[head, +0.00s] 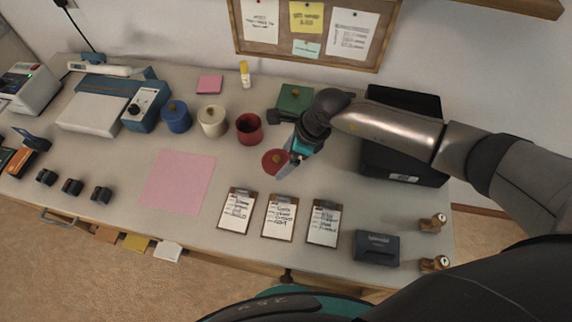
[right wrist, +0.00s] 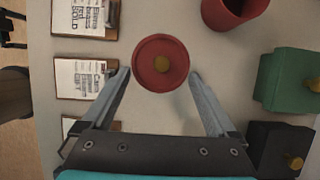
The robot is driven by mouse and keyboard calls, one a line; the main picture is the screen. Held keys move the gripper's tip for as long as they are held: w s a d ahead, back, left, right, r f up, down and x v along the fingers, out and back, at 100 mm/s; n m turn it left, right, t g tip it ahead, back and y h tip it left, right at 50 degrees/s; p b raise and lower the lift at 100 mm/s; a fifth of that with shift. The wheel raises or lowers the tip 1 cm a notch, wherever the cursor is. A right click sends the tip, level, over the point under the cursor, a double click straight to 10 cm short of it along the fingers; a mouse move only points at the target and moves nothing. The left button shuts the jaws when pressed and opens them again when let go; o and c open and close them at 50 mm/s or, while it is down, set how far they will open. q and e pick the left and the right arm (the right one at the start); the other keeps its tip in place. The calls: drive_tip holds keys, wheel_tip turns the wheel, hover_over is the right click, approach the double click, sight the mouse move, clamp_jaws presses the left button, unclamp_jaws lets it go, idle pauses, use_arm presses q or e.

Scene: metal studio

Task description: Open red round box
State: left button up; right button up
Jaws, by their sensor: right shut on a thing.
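The red round box (head: 249,136) stands on the table with its top open and its hollow inside showing. It also shows at the top of the right wrist view (right wrist: 228,12). Its red round lid (head: 270,161) with a gold knob is apart from it, nearer the table's front. In the right wrist view the lid (right wrist: 162,82) sits between the fingertips of my right gripper (right wrist: 161,74), which is shut on it. I cannot tell whether the lid touches the table. My right gripper in the head view (head: 287,164) partly covers the lid. My left gripper is out of view.
A white round box (head: 212,122) and a blue one (head: 176,118) stand left of the red box. A green box (right wrist: 290,78) stands close to my right arm. Several clipboards (head: 280,218) lie in front. A pink mat (head: 177,182) lies clear at left.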

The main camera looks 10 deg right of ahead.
drive_tip(key=shift+f+b, duration=0.4)
drive_tip(key=shift+f, duration=1.55)
drive_tip(key=shift+f, duration=0.1)
drive_tip(key=o, duration=1.2)
drive_tip(key=shift+r, duration=0.3)
drive_tip(key=p+v, duration=0.2)
drive_tip(key=v, duration=0.9)
drive_tip(key=shift+d+r, duration=0.25)
drive_tip(key=shift+r, duration=0.05)
